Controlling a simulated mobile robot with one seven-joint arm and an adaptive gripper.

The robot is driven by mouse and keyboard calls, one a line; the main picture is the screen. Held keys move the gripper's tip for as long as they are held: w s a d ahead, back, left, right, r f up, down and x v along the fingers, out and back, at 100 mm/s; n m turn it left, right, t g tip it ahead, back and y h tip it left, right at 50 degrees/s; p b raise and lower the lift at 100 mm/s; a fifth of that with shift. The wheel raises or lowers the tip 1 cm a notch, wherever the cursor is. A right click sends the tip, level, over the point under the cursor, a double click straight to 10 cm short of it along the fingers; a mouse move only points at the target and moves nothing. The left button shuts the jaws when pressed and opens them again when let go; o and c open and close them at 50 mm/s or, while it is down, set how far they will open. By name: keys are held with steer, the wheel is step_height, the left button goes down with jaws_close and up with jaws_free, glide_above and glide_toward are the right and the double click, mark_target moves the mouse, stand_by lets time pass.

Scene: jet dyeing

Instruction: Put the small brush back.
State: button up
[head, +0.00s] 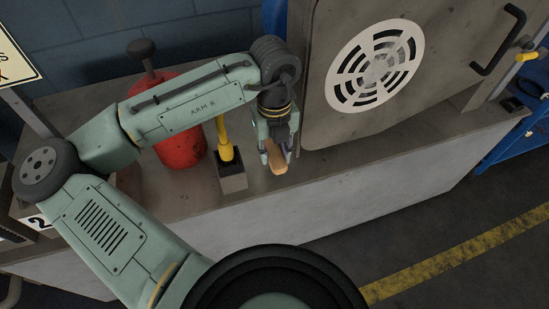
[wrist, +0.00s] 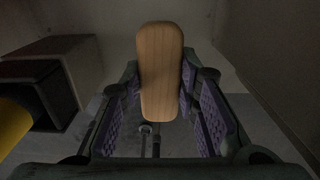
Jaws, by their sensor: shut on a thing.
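The small brush shows as a tan wooden block or handle (head: 277,157) between the fingers of my gripper (head: 276,146). In the wrist view the wooden piece (wrist: 160,70) stands lengthwise between the purple finger pads, and my gripper (wrist: 163,105) is shut on it. No bristles show in either view. My gripper points down over the grey ledge (head: 300,172), beside the large grey door. A gap between the brush and the ledge cannot be judged.
A small open box (head: 232,182) with a yellow handle (head: 225,140) in it stands just left of my gripper; the box also shows in the wrist view (wrist: 75,58). A red container (head: 180,140) stands behind my arm. The grey door (head: 318,125) has a round white vent (head: 376,66). The ledge is bare right of my gripper.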

mark_target(274, 160)
steer(key=shift+f, duration=1.45)
steer(key=shift+f, duration=0.1)
steer(key=shift+f, duration=0.15)
steer(key=o, duration=1.1)
step_height(274, 160, up, 12)
steer(key=shift+r+p, duration=0.25)
steer(key=shift+p, duration=0.3)
